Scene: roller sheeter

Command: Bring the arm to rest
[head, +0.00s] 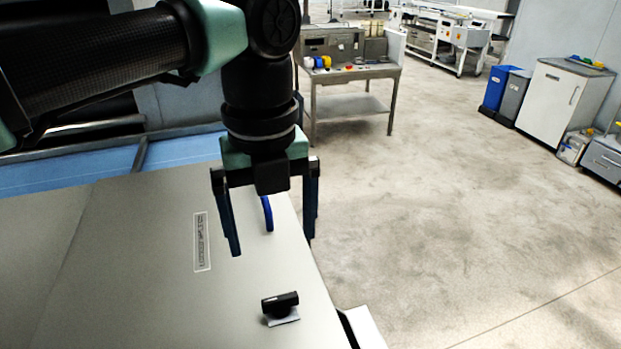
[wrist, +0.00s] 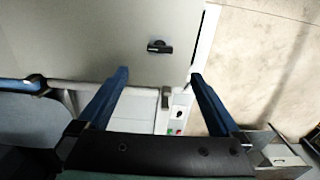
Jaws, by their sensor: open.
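My gripper (head: 273,240) hangs fingers down in front of the large grey panel of the machine (head: 130,270) in the head view. Its two dark blue fingers are wide apart, with nothing held between them. The open fingers also show in the wrist view (wrist: 160,76). My arm reaches in from the upper left of the head view. A black handle (head: 280,302) sits on the panel below the gripper, apart from the fingers; it also shows in the wrist view (wrist: 159,46), beyond the fingertips. A blue curved piece (head: 267,213) shows between the fingers.
The panel bears a label strip (head: 201,241) left of my gripper. Blue surfaces (head: 60,174) lie behind it. Open concrete floor (head: 450,210) spreads to the right. A workbench (head: 350,75), blue bin (head: 497,88) and white cabinet (head: 562,100) stand farther back.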

